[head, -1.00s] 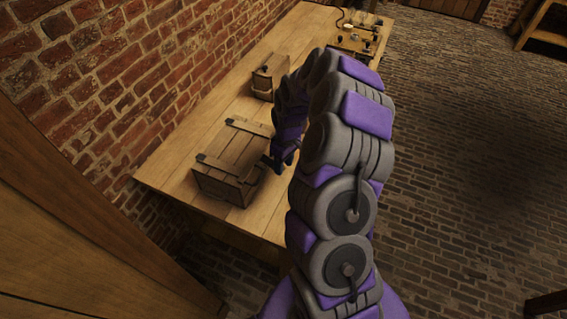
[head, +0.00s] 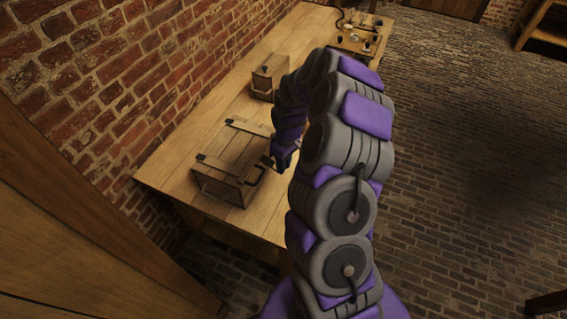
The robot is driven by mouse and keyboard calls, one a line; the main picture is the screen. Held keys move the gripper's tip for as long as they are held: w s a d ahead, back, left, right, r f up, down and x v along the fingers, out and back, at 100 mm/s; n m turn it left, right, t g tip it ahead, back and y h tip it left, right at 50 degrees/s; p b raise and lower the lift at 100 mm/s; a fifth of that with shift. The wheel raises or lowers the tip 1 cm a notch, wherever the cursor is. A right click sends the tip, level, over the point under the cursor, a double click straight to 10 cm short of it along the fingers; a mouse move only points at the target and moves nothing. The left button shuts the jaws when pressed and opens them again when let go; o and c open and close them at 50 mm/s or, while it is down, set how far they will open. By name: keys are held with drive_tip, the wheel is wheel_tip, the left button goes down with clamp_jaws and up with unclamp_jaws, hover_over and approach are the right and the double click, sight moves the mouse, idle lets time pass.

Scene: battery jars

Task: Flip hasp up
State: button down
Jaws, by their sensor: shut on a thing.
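A wooden crate (head: 222,178) with a slatted lid and dark metal fittings sits near the close end of the long table. Its lid is closed. My gripper (head: 270,162) is at the crate's right side, close to the lid's edge. It is shut on a small dark piece there, which appears to be the hasp. The hasp is tiny and partly hidden by my gripper, so its exact angle is hard to tell.
A smaller wooden box (head: 268,76) stands farther back on the table (head: 190,122). Apparatus with dark knobs (head: 358,36) is at the far end. A brick wall runs along the left; open brick floor lies to the right.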

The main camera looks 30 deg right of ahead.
drive_tip(key=shift+r, duration=0.15)
drive_tip(key=r+g+h+p, duration=0.2)
drive_tip(key=p, duration=0.1)
drive_tip(key=shift+w+a+g, duration=0.15)
drive_tip(key=shift+w+g, duration=0.05)
drive_tip(key=shift+g, duration=0.1)
drive_tip(key=shift+w+a+r+g+h+p, duration=0.3)
drive_tip(key=shift+r+g+h+p, duration=0.3)
drive_tip(key=shift+g, duration=0.2)
drive_tip(key=shift+w+a+r+g+h+p, duration=0.15)
drive_tip(key=shift+w+r+g+h+p, duration=0.15)
drive_tip(key=shift+r+g+h+p, duration=0.4)
drive_tip(key=shift+f+m, duration=0.15)
drive_tip(key=shift+m, duration=0.15)
drive_tip(key=c, duration=1)
unclamp_jaws()
